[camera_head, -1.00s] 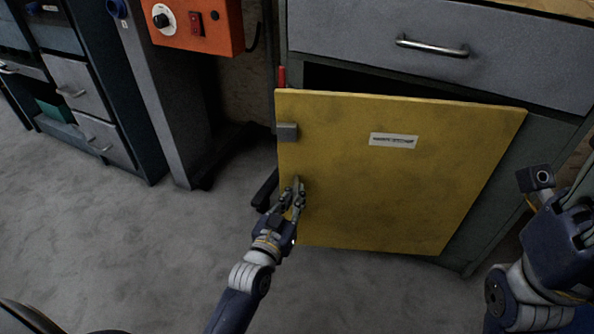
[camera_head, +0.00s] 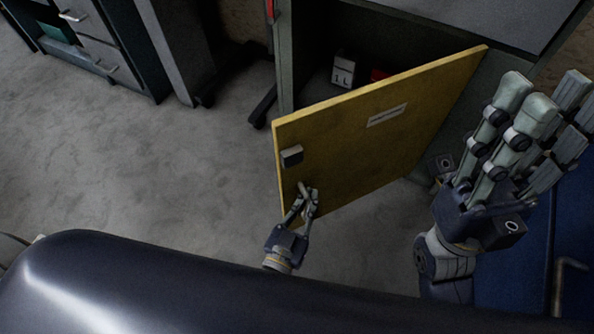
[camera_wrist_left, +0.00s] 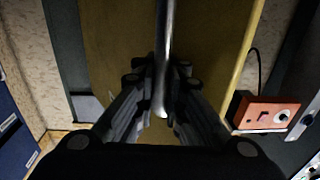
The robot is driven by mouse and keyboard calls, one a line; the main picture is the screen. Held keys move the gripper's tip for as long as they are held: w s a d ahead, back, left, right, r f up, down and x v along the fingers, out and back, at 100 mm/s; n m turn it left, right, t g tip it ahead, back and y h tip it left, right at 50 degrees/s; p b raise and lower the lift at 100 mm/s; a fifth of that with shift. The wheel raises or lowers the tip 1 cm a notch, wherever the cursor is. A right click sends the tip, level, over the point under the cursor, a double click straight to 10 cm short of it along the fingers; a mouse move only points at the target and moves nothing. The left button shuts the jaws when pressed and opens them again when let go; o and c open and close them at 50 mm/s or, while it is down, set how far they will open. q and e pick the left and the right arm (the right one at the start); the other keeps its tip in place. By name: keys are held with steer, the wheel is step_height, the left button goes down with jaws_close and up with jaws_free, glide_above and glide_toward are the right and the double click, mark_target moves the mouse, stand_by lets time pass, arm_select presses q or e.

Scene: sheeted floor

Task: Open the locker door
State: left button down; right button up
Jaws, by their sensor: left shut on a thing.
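The yellow locker door (camera_head: 375,135) stands swung out from the grey locker (camera_head: 284,60), hinged on its right side, with a dark opening behind it. My left gripper (camera_head: 309,190) is at the door's front face, below the latch block. In the left wrist view its fingers (camera_wrist_left: 162,85) are shut on the metal bar handle (camera_wrist_left: 164,40); the handle is mostly hidden in the head view. My right gripper (camera_head: 543,95) is raised on the right, fingers apart and empty.
Inside the locker are a white box (camera_head: 343,71) and a red item (camera_head: 379,75). A drawer cabinet (camera_head: 92,40) stands at the far left. A blue surface (camera_head: 512,262) lies at the lower right. The grey floor (camera_head: 150,165) left of the door is clear.

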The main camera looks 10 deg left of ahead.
arm_select(q)
steer(key=shift+s+d+f+p, duration=0.15)
steer(key=shift+s+d, duration=0.4)
steer(key=shift+s, duration=0.3)
steer(key=shift+s+d+p, duration=0.15)
steer(key=shift+s+d, duration=0.4)
steer(key=shift+s, duration=0.25)
steer(key=c, duration=1.7)
jaws_free()
steer(key=shift+s, duration=0.1)
steer(key=shift+o, duration=0.2)
steer(key=v, duration=1.2)
